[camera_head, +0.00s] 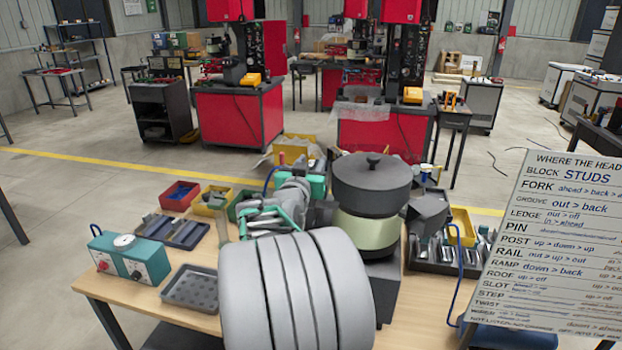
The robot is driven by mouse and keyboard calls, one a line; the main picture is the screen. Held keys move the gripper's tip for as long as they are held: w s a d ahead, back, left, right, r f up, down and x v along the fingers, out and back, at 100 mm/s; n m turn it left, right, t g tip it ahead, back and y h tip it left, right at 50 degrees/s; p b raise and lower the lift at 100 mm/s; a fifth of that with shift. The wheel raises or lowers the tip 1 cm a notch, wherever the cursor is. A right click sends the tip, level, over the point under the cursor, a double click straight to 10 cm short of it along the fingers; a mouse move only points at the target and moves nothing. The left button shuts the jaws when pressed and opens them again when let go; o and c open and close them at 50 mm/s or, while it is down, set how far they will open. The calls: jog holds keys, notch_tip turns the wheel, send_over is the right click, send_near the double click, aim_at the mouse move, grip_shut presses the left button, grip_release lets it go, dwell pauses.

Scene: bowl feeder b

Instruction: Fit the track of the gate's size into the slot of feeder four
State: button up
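A bowl feeder stands on the wooden bench. It has a dark lidded bowl (372,187) over a pale green band (364,232) and a dark base (385,285). A grey block-like part (428,212) sits at its right. I cannot make out a feeder number, a slot, a gate or a track. A large grey ribbed cylinder (300,295) fills the front, likely my own arm, and hides part of the bench and feeder. Beyond it a grey and teal mechanism (283,207) shows, possibly my gripper. I cannot tell its fingers or any held thing.
A teal box with a gauge (130,258), a dark divided tray (172,231) and a dimpled tray (192,288) lie left. Red (180,194) and yellow (211,203) bins stand behind. A parts tray (435,262) and a written board (550,250) are right.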

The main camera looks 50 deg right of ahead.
grip_shut()
dwell(0.4)
jog(key=shift+r, duration=0.1)
